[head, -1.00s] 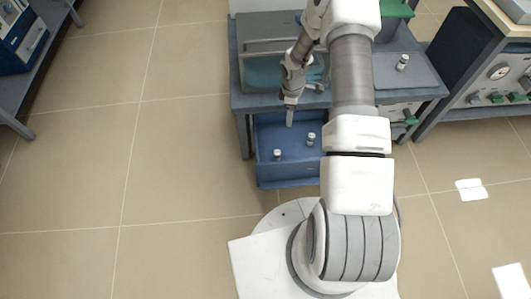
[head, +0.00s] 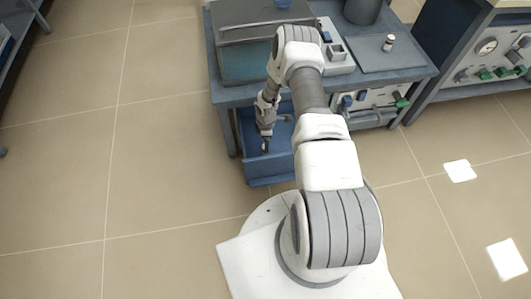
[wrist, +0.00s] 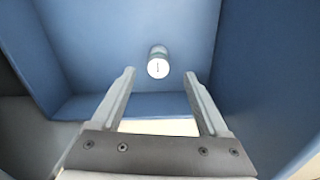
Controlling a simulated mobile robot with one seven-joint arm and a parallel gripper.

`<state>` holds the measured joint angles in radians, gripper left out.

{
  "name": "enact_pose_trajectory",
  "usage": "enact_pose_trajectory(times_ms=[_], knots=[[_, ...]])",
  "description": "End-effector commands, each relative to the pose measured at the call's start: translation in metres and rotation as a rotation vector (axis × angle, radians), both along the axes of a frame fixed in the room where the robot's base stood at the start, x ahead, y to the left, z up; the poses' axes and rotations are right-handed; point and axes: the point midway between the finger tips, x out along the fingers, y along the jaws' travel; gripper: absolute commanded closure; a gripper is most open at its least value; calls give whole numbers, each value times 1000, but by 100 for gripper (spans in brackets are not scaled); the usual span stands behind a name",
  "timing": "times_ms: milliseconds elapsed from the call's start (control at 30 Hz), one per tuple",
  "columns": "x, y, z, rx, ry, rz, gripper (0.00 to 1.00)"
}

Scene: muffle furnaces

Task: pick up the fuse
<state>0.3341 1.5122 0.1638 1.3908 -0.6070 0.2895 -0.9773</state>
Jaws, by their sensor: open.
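A fuse (wrist: 158,66), a small cylinder with a white end and a dark mark, stands on the blue floor of the open drawer in the wrist view. My gripper (wrist: 159,74) is open and empty, its two fingers on either side of the line to the fuse, which appears beyond the tips. In the head view my gripper (head: 266,143) points down into the blue drawer (head: 270,170). The arm and gripper hide much of the drawer there, and I cannot clearly make out the fuses inside. Another similar small cylinder (head: 388,43) stands on the bench top.
The drawer's blue walls rise close around my gripper in the wrist view. Above the drawer is the grey bench (head: 405,68) with a furnace-like box (head: 245,60) and a control box (head: 338,55). A gauge panel (head: 490,60) stands at right. The tiled floor at left is clear.

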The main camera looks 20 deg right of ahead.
Motion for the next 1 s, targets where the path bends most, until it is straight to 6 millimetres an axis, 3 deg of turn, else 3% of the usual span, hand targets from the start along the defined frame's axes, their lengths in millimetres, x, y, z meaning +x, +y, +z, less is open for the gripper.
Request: enact_pose_trajectory(times_ms=[333, 600, 867, 1000], knots=[[1, 0, -25, 0, 0, 0, 23], [2, 1, -64, 0, 0, -1, 23], [2, 1, -65, 0, -1, 0, 23], [2, 1, -65, 0, -1, 0, 46]])
